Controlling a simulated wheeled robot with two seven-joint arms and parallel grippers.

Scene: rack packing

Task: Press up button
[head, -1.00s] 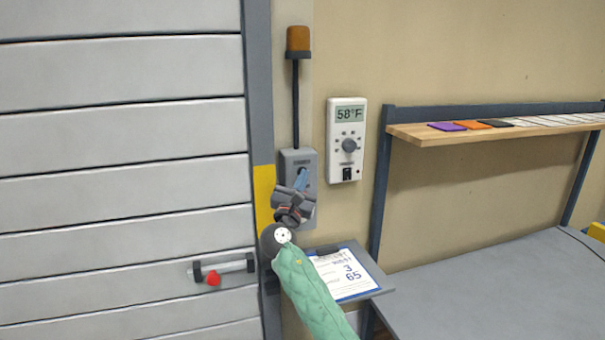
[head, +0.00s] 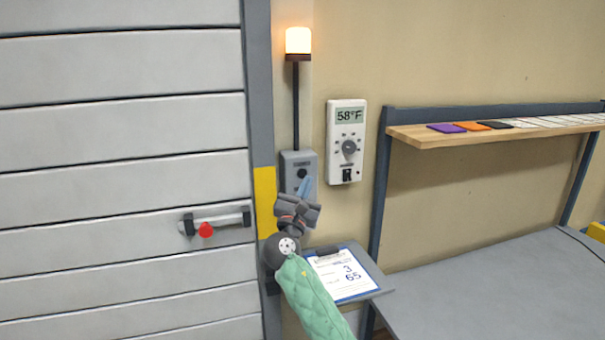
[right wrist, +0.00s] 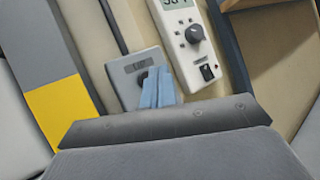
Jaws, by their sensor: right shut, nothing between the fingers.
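The grey button box (head: 290,165) is fixed to the wall right of the door frame, with a dark round button (head: 302,173) near its top. In the right wrist view the box (right wrist: 124,80) carries a label too small to read surely, and my fingers partly cover the button. My right gripper (head: 305,184) is shut and empty, its blue fingertips in front of the box just below the button. The fingertips also show in the right wrist view (right wrist: 158,88); I cannot tell whether they touch the box. My left gripper is not in view.
A slatted door (head: 120,130) with a red-knobbed handle (head: 212,224) fills the left. A lit lamp (head: 298,41) stands above the box. A thermostat (head: 346,120), clipboard (head: 345,285), wooden shelf (head: 440,138) and grey table (head: 490,290) are at right.

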